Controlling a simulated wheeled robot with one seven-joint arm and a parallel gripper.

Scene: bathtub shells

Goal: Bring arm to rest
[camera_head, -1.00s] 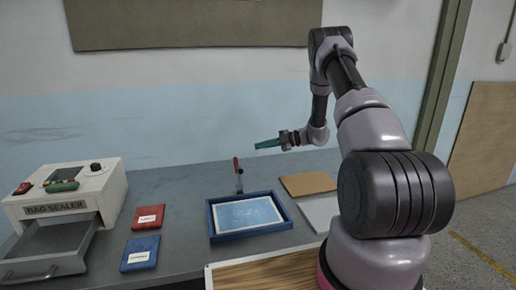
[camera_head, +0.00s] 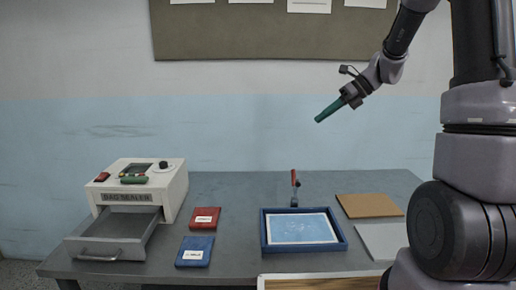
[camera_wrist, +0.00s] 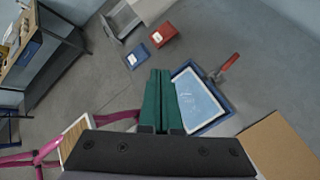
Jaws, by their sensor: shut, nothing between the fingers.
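My gripper (camera_head: 318,120) has green fingers, which are shut with nothing between them. It is raised well above the table in the head view, pointing down to the left, in front of the blue part of the wall. In the wrist view the green fingers (camera_wrist: 158,75) lie side by side, pressed together, with the table below them. My arm bends high at the right of the head view, and its upper part is cut off by the frame.
A grey table (camera_head: 235,185) holds a bag sealer (camera_head: 172,190) with its drawer open, a red packet (camera_head: 205,224), a blue packet (camera_head: 185,262), a blue-framed tray (camera_head: 266,244), a red-handled tool (camera_head: 294,180) and a brown board (camera_head: 370,206). The air around my gripper is clear.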

